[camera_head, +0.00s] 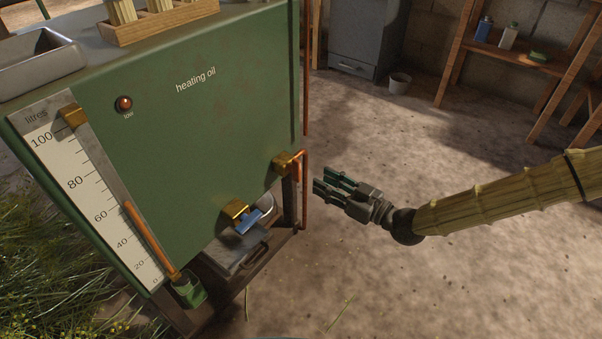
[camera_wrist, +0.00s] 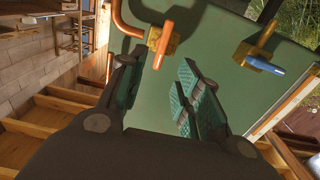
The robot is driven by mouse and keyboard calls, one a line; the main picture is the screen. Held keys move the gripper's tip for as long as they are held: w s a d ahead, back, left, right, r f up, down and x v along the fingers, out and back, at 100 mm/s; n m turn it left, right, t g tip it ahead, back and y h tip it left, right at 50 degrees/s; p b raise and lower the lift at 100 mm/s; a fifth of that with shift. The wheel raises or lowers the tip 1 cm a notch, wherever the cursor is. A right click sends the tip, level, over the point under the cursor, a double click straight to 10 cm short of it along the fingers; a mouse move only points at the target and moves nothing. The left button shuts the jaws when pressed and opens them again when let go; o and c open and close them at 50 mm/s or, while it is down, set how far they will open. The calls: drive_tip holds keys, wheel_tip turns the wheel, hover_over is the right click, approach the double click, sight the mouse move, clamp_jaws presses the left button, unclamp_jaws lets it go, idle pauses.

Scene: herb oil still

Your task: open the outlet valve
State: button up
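A green heating oil tank (camera_head: 190,110) carries two brass valves low on its front. The right valve (camera_head: 281,165) has an orange handle and sits by a copper pipe (camera_head: 305,192). The left valve (camera_head: 234,208) has a blue handle (camera_head: 248,221) above a grey tray. In the wrist view the orange-handled valve (camera_wrist: 161,41) is beyond my fingertips, and the blue-handled one (camera_wrist: 256,52) is farther right. My gripper (camera_head: 325,179) is open and empty, right of the orange-handled valve and apart from it. Its spread fingers show in the wrist view (camera_wrist: 160,82).
A litre scale (camera_head: 95,190) with an orange tube (camera_head: 150,240) is on the tank's left. The grey tray (camera_head: 235,250) lies under the blue-handled valve. The floor around my arm is clear.

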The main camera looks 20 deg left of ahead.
sight(300, 169)
drive_tip(key=b+x, duration=0.2)
drive_tip(key=x, duration=0.5)
drive_tip(key=shift+a+f+b, duration=0.2)
drive_tip(key=shift+a+b, duration=0.05)
drive_tip(key=shift+b, duration=0.05)
drive_tip(key=shift+w+a+r, duration=0.1)
drive_tip(key=shift+w+a, duration=0.1)
drive_tip(key=shift+a, duration=0.25)
clamp_jaws()
